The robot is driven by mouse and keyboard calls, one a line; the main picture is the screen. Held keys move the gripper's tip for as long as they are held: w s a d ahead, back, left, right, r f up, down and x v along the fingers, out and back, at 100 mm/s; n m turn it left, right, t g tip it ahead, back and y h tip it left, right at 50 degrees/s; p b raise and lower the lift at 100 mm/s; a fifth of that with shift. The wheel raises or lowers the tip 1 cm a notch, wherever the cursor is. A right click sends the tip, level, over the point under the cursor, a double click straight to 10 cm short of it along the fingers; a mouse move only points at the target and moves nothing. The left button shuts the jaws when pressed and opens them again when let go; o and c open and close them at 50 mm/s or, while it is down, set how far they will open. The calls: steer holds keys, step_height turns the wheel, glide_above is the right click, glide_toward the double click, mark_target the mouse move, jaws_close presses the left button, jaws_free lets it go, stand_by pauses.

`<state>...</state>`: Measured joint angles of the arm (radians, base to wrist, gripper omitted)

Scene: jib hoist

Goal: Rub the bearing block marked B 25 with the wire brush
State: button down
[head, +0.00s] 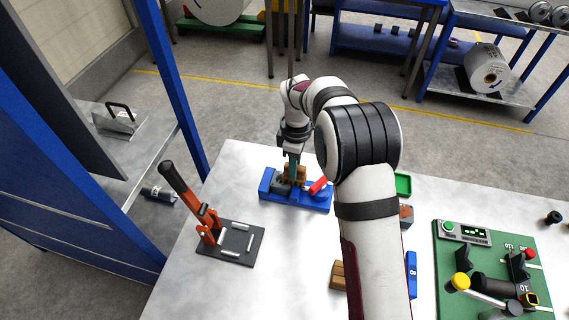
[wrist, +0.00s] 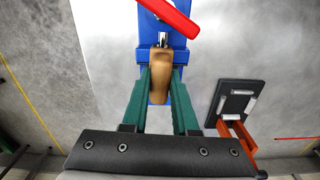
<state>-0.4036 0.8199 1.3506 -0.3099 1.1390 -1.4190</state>
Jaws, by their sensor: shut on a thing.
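My gripper (head: 293,168) is over the blue fixture (head: 318,202) near the table's back left edge. In the wrist view its green fingers (wrist: 160,90) are shut on a tan, wood-like piece (wrist: 153,78), with a small shiny metal part just beyond it. I cannot tell whether this piece is the wire brush's handle; no bristles show. The blue fixture also shows under the piece in the wrist view (wrist: 181,97), with a red bar (wrist: 172,17) across its far part. No B 25 mark is readable, so I cannot pick out that bearing block.
A dark plate with an orange lever (head: 207,225) stands left of the fixture. A green tray (head: 403,184), brown blocks (head: 338,275) and a blue piece marked 8 (head: 411,275) lie near my arm. A green panel (head: 490,270) with knobs is at right.

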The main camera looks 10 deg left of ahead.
steer(key=shift+s+d, duration=0.1)
steer(key=shift+s, duration=0.3)
steer(key=shift+a, duration=3.2)
steer(key=shift+d, duration=3.15)
steer(key=shift+r, duration=4.15)
steer(key=shift+d, duration=0.1)
